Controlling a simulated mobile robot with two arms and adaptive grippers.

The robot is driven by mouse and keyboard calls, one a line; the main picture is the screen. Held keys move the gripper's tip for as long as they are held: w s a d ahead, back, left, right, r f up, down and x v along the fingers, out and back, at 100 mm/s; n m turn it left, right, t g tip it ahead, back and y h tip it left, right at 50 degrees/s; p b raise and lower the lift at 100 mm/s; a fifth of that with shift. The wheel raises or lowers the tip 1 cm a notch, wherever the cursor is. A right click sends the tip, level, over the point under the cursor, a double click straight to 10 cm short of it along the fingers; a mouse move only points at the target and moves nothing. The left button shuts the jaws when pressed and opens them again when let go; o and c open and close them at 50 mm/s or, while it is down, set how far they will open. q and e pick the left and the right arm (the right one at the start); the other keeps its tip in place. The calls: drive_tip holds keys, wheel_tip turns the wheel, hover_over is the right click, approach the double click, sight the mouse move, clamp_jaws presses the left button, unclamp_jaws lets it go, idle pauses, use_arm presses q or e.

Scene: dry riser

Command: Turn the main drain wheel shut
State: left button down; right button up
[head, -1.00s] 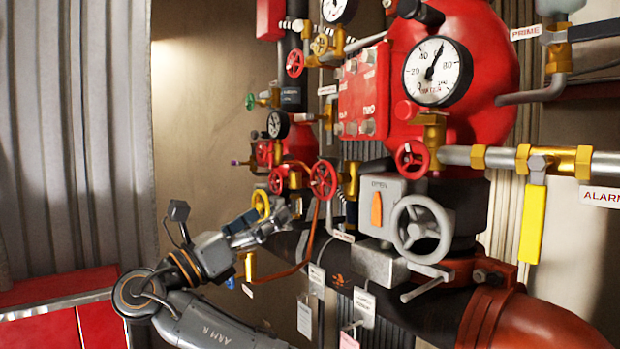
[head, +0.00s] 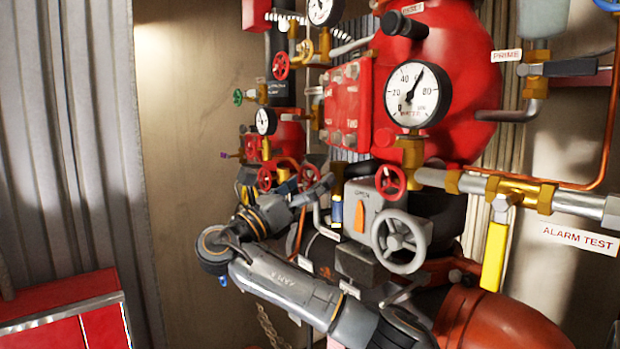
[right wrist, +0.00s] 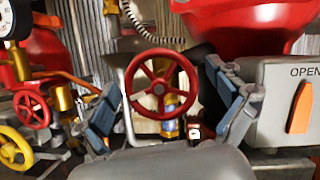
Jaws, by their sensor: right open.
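A red spoked handwheel (right wrist: 158,86) is in the middle of the right wrist view, in the gap between the fingers of my right gripper (right wrist: 166,72). The fingers are spread to either side of the wheel, with no clear contact. In the head view my right gripper (head: 320,188) is in front of the lower valves and partly hides a red wheel (head: 309,172). No readable label tells me which wheel is the main drain. A larger grey handwheel (head: 401,241) sits on a grey box with an orange indicator (head: 360,222). My left gripper is out of view.
In the right wrist view another red wheel (right wrist: 32,109) and a yellow wheel (right wrist: 12,150) are at left; the grey box (right wrist: 285,95) marked OPEN is close at right. A gauge (head: 416,94) and brass pipework crowd above. Bare wall (head: 190,130) is at left.

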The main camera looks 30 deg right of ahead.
drive_tip(key=shift+c, duration=0.2)
drive_tip(key=c, duration=1.1)
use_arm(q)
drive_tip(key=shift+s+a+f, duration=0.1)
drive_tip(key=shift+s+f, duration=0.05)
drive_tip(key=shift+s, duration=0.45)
use_arm(e)
drive_tip(key=shift+c, duration=0.2)
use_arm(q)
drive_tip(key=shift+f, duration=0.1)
use_arm(e)
drive_tip(key=shift+f, duration=0.1)
